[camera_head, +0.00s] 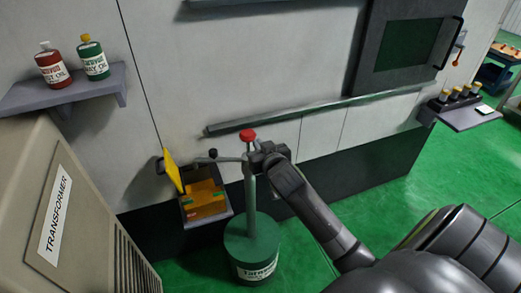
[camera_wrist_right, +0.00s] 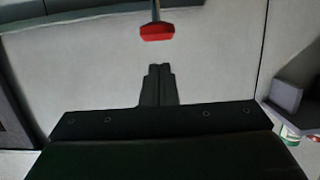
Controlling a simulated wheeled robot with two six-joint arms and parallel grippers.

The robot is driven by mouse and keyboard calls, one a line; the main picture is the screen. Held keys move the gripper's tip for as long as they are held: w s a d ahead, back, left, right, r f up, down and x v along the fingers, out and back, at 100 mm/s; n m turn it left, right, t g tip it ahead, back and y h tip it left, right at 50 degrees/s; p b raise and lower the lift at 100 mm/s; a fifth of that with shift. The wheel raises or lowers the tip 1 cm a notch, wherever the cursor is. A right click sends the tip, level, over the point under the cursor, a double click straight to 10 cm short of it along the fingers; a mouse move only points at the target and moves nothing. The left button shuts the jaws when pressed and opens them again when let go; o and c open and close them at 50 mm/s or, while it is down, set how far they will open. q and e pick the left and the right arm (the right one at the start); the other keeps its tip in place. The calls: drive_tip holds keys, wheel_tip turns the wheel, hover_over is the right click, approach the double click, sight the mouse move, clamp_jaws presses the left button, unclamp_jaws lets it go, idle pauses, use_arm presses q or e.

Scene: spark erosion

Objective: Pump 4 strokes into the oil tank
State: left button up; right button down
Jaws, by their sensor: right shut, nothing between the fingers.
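A green drum (camera_head: 252,245) stands on the floor, with a grey hand pump (camera_head: 250,190) upright on it. The pump's red handle (camera_head: 248,135) is at the top of its rod; it also shows in the right wrist view (camera_wrist_right: 157,32). My right gripper (camera_head: 258,152) is shut and empty, close beside the pump top and just below the handle. In the right wrist view its fingers (camera_wrist_right: 158,68) are together, apart from the handle. My left gripper is out of view.
A beige transformer cabinet (camera_head: 60,215) fills the lower left. A shelf (camera_head: 75,92) above it holds a red bottle (camera_head: 53,66) and a green bottle (camera_head: 94,60). A long rail (camera_head: 300,113) crosses the machine wall behind the pump. Green floor lies open at right.

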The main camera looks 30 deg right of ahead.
drive_tip(key=shift+s+a+r, duration=0.1)
drive_tip(key=shift+s, duration=0.4)
idle(0.6)
drive_tip(key=s+d+f+g+b, duration=0.15)
drive_tip(key=s+f, duration=0.35)
drive_tip(key=f, duration=0.8)
drive_tip(key=s+a+f+n+g+y+b, duration=0.1)
drive_tip(key=s+f+g, duration=0.3)
drive_tip(key=f, duration=0.8)
drive_tip(key=s+d+f+g+b, duration=0.15)
drive_tip(key=s+f, duration=0.45)
drive_tip(key=f, duration=0.7)
drive_tip(key=s+a+f+g, duration=0.2)
drive_tip(key=s+f, duration=0.5)
drive_tip(key=s, duration=0.4)
drive_tip(key=s+a+f+g+y+b, duration=0.1)
drive_tip(key=s+a+f+g, duration=0.1)
drive_tip(key=s+f, duration=0.5)
drive_tip(key=s+a+f+n+g+b, duration=0.1)
drive_tip(key=s+f, duration=0.6)
drive_tip(key=s, duration=0.8)
drive_tip(key=shift+s+a+g, duration=0.35)
drive_tip(key=shift+a+g, duration=0.45)
drive_tip(key=shift+a, duration=0.15)
